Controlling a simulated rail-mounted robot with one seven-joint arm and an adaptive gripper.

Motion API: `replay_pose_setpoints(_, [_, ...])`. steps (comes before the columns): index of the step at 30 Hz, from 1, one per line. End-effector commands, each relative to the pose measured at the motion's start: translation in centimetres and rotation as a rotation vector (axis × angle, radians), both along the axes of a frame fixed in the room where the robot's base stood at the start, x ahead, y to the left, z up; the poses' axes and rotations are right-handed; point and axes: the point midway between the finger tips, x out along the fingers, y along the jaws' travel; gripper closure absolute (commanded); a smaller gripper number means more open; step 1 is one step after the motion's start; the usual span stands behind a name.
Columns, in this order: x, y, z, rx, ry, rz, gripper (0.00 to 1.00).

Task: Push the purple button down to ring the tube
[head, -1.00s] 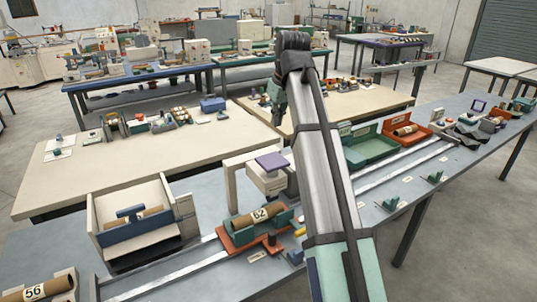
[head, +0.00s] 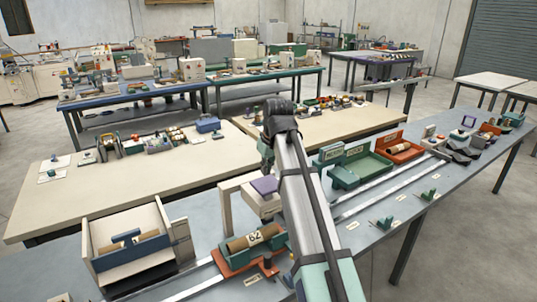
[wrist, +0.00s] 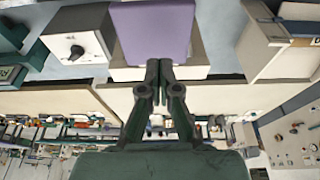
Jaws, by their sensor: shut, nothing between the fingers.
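The purple button (head: 264,186) is a flat square cap on top of a white press beside my arm. It also fills the upper middle of the wrist view (wrist: 152,30). The tube marked 62 (head: 240,244) lies in a green and orange cradle (head: 232,263) below and in front of the press. My gripper (wrist: 159,64) is shut and empty. Its fingertips overlap the near edge of the purple button in the wrist view; I cannot tell if they touch.
A white bin (head: 105,234) holding another tube stands left of the press. A grey box with a black knob (wrist: 78,47) is beside the button in the wrist view. Green (head: 362,168) and orange (head: 406,150) trays lie farther right along the metal rails.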

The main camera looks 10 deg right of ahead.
Motion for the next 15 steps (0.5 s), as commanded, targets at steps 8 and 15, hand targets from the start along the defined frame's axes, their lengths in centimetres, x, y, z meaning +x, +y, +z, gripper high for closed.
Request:
replay_pose_setpoints(8, [-0.2,0.0,-2.9,0.0,0.001,0.0,1.0])
replay_pose_setpoints(15, [-0.1,0.0,-3.5,0.0,-0.001,0.0,1.0])
